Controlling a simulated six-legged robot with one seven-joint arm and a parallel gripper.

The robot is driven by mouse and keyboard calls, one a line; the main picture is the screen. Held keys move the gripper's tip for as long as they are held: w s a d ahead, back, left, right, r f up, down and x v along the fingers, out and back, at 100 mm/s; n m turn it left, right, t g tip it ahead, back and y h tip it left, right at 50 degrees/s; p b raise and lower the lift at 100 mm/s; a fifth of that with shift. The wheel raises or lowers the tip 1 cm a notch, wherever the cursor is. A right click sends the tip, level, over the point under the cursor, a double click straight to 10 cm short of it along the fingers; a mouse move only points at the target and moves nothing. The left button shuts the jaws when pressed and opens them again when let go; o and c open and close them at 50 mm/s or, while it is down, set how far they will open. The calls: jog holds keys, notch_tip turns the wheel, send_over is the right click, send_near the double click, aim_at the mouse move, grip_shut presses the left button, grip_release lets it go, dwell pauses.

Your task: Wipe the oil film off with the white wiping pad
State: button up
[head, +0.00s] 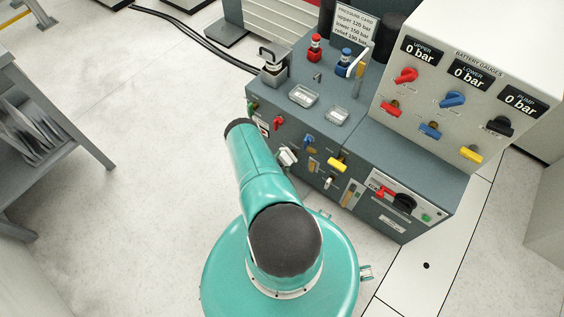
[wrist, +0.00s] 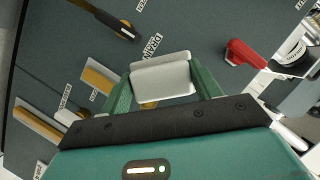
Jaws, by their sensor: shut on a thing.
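In the wrist view my gripper (wrist: 163,84) is shut on the white wiping pad (wrist: 162,70), with one green finger at each side of it. The pad is in front of the dark grey panel, beside the DRAIN label. I cannot tell whether it touches the panel. A small amber patch (wrist: 148,105) shows just below the pad, mostly hidden; I cannot tell whether it is the oil film. No oil film is clearly visible elsewhere. In the head view my own arm hides most of the gripper area.
The grey console (head: 268,105) carries several valves and levers. A red handle (wrist: 245,52) is right of the pad, and amber strips (wrist: 98,80) are left. A black-handled lever (wrist: 105,18) is above left. The gauge box (head: 440,110) reads 0 bar throughout.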

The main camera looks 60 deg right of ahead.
jog(key=shift+s+d, duration=0.2)
jog(key=shift+d, duration=0.8)
jog(key=shift+s+d, duration=0.15)
jog(key=shift+d, duration=0.8)
jog(key=shift+s+d, duration=0.2)
jog(key=shift+d, duration=0.8)
jog(key=shift+s+d, duration=0.15)
jog(key=shift+d, duration=0.6)
jog(key=shift+s, duration=0.1)
jog(key=shift+s+a, duration=0.2)
jog(key=shift+s, duration=1)
jog(key=shift+s+a, duration=0.15)
jog(key=shift+s, duration=1.1)
jog(key=shift+s+a, duration=0.2)
jog(key=shift+s, duration=1)
jog(key=shift+s+a, duration=0.2)
jog(key=shift+s, duration=0.65)
jog(key=shift+s+a, duration=0.15)
jog(key=shift+s, duration=0.65)
jog(key=shift+d, duration=0.1)
